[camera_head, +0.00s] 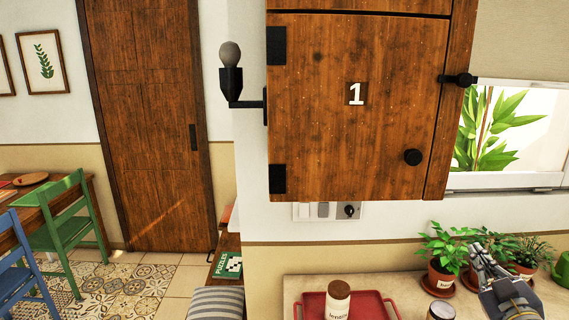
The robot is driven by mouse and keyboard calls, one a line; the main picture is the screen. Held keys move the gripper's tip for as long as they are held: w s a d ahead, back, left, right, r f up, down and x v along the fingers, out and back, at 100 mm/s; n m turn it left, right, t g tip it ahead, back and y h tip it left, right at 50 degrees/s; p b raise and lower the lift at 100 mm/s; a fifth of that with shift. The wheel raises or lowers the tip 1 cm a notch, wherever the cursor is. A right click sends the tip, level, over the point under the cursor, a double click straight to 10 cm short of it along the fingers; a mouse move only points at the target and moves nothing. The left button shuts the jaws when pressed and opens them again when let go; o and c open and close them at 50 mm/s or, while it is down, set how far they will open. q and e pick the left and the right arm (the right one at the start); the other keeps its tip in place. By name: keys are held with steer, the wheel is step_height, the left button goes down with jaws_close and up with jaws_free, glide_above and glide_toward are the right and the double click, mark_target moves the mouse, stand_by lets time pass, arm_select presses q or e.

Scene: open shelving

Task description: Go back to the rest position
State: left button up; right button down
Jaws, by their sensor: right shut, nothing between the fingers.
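My right gripper (485,256) is at the lower right, above the counter and in front of the potted plants. Its fingers are shut with nothing between them. My left gripper is not in view.
A wooden wall cabinet (330,115) marked 1 has its door shut. Below it, a counter (295,290) bears a red tray (312,304) with a labelled jar (338,300), another jar (441,310) and several potted plants (445,255). A green chair (70,230) and a door (150,120) are at left.

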steer(key=s+a+f+m+g, duration=0.1)
steer(key=s+a+f+g, duration=0.25)
steer(key=f, duration=0.35)
steer(key=s+a+f+m+g, duration=0.1)
steer(key=s+a+f+g, duration=0.1)
steer(key=s+f, duration=0.4)
steer(key=s+a+f+m+g, duration=0.1)
steer(key=s+a+f+g, duration=0.2)
steer(key=f, duration=0.6)
steer(key=s+a+f+g+y, duration=0.1)
steer(key=s+a+f+g, duration=0.25)
steer(key=s+a, duration=0.4)
steer(key=s+a+f+g+y, duration=0.25)
steer(key=s+a+f, duration=0.25)
steer(key=s, duration=0.6)
step_height(320, 180, down, 28)
steer(key=s+n+g, duration=0.1)
steer(key=s+g, duration=0.1)
steer(key=s, duration=0.1)
steer(key=s+d+f+b, duration=0.1)
steer(key=s+d+f, duration=0.2)
steer(key=s+f, duration=1.2)
steer(key=shift+s+g+h, duration=0.4)
steer(key=shift+g+h, duration=0.05)
